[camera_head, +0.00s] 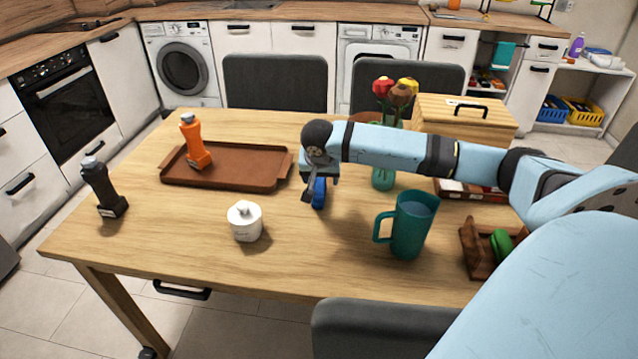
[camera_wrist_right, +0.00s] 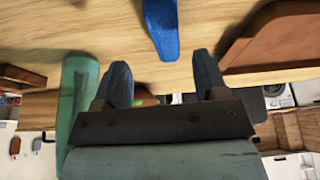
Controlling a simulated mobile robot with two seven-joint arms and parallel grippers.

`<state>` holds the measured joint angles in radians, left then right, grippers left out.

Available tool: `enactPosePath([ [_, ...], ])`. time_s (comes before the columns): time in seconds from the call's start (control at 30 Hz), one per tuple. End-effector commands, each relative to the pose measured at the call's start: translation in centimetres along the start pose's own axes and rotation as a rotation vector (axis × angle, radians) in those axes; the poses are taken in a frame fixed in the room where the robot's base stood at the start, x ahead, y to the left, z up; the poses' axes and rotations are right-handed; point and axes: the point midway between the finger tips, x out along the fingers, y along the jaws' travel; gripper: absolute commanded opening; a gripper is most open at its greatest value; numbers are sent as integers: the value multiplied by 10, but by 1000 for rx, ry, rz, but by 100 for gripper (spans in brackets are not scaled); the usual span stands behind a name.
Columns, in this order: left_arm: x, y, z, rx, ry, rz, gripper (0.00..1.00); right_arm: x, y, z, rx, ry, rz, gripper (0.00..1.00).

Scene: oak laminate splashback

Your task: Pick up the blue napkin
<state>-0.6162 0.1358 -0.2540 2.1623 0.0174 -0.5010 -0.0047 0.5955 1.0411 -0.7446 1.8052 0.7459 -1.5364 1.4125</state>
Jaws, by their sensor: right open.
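The blue napkin (camera_head: 319,194) is on the table near its middle, partly hidden by my right gripper (camera_head: 311,188) in the head view. In the right wrist view the napkin (camera_wrist_right: 162,27) shows as a blue strip at the top centre, lying on the wood. My right gripper (camera_wrist_right: 162,78) is open there, with bare space between its two fingers. The napkin is beyond the fingertips, in line with the gap and apart from them. My left gripper is not in view.
A brown tray (camera_head: 225,180) with an orange grinder (camera_head: 194,142) lies to the left. A white lidded pot (camera_head: 244,221) and a teal mug (camera_head: 411,224) stand in front. A green vase (camera_head: 382,179) with flowers stands close to the right, behind my arm. A dark grinder (camera_head: 103,187) stands far left.

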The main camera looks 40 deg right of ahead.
Motion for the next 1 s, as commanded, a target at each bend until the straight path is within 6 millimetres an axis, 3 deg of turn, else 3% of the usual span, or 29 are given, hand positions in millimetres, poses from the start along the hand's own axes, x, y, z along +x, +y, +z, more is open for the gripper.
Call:
enactPosePath([
  [0.27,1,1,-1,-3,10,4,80,19,-2,1,0,0,-1,66],
  [0.6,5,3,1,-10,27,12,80,63,-8,3,-1,1,-1,66],
  [0.83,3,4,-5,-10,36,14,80,64,-8,3,-1,1,-1,66],
  [1.0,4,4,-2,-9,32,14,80,64,-8,3,-1,1,-1,27],
])
